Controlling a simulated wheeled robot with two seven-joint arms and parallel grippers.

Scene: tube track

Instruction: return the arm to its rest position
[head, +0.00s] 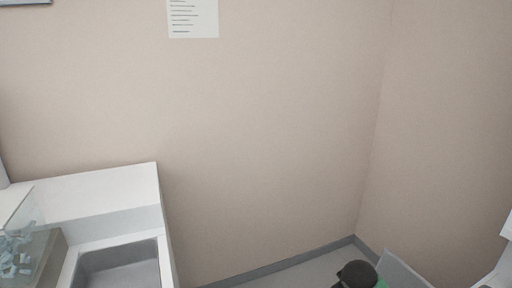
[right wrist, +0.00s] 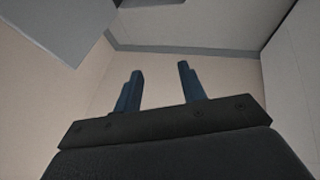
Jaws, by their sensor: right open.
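My right gripper (right wrist: 160,68) shows in the right wrist view with its two dark blue fingers apart. Nothing is between them. Beyond the fingers are beige and grey surfaces, and no object touches the gripper. I cannot make out the right gripper in the head view. My left gripper is in neither view.
A white counter (head: 90,193) with a grey sink (head: 118,268) stands at the lower left. A clear container (head: 40,250) holds pale pieces there. A dark rounded object (head: 355,273) sits at the bottom right. A paper sheet (head: 193,18) hangs on the bare wall (head: 270,130).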

